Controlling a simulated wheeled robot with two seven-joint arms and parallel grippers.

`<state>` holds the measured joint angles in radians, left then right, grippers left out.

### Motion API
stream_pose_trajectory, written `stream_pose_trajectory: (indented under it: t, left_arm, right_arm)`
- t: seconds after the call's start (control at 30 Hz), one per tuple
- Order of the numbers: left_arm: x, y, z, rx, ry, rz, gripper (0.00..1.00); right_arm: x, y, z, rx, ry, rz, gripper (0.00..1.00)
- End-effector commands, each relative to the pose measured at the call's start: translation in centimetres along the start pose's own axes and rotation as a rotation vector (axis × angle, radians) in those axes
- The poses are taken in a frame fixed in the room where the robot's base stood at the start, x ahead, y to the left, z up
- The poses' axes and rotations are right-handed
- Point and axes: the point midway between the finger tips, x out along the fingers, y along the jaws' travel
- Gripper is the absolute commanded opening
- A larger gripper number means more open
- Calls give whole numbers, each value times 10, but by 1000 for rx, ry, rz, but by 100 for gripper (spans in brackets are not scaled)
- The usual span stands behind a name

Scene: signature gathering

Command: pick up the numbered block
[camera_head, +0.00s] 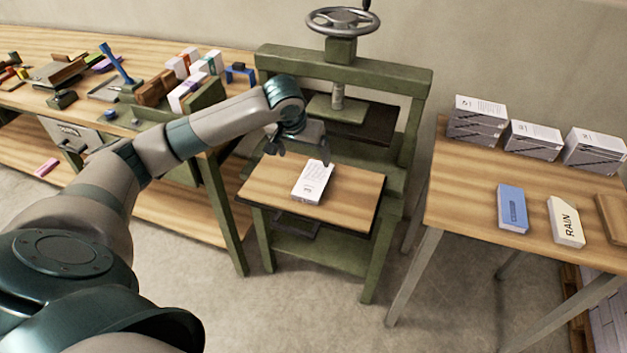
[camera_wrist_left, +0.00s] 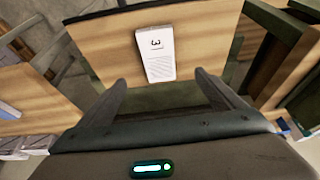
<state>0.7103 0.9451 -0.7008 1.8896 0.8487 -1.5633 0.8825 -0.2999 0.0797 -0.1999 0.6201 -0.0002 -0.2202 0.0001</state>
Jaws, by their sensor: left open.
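The numbered block (camera_head: 312,182) is a white block lying flat on the wooden board of the green press (camera_head: 340,195). In the left wrist view the block (camera_wrist_left: 157,55) shows a "3" near its far end and lines of small print near its close end. My left gripper (camera_head: 298,158) is over the back of the board, just behind the block. In the left wrist view its two open fingers (camera_wrist_left: 160,88) point toward the block, with the block's near end close to the gap between them. Nothing is held. My right gripper is not in view.
The press's handwheel (camera_head: 343,20) and plate (camera_head: 338,108) stand behind the board. A right table (camera_head: 465,210) holds stacked white blocks (camera_head: 477,118), a blue book (camera_head: 512,208) and a "RAIN" block (camera_head: 566,221). A cluttered workbench (camera_head: 140,50) stands at left.

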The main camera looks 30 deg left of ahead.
Motion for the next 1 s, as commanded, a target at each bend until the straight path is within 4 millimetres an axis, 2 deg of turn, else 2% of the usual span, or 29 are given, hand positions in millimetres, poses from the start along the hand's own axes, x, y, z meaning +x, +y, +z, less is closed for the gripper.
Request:
stream_pose_trajectory:
  t: [0.53, 0.7, 1.0]
  left_arm:
    - [91, 1, 0, -1, -3, 0, 88]
    - [104, 1, 0, 1, -1, 0, 88]
    - [106, 1, 0, 1, 0, 1, 88]
  right_arm:
    - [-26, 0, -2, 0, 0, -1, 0]
    - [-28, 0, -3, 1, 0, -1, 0]
    - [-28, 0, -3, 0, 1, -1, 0]
